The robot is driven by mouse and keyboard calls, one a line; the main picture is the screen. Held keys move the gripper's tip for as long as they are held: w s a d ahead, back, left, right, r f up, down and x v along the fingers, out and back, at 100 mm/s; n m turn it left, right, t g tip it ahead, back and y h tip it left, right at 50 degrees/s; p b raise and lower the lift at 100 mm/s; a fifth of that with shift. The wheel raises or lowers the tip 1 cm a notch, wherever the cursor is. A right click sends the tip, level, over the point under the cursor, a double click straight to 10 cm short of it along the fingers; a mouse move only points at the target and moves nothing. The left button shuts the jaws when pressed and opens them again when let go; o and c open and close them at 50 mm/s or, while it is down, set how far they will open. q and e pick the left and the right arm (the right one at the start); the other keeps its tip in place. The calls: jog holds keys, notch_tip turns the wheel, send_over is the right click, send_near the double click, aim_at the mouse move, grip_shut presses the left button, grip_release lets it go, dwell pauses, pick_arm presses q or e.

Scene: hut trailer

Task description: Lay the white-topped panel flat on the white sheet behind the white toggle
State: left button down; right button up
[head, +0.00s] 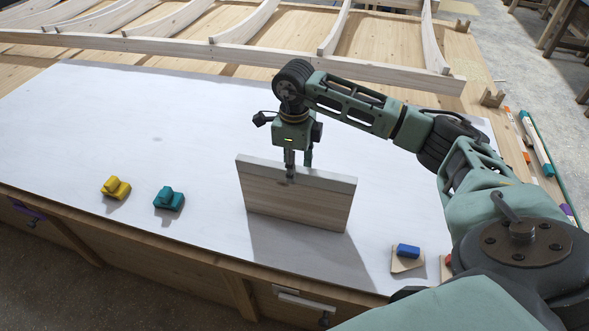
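A white bar-shaped piece (300,299) at the bench's front edge, below the panel, looks like the white toggle. My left gripper is not in view.
A yellow block (116,187) and a teal block (168,198) sit on the sheet to the left. A blue block (408,251) on a wooden base is at front right. A pale wooden frame (240,48) lies behind the sheet. The sheet's left and back areas are clear.

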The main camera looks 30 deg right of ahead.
notch_tip(320, 180, up, 11)
jog(key=b, duration=0.2)
jog(key=shift+f, duration=0.15)
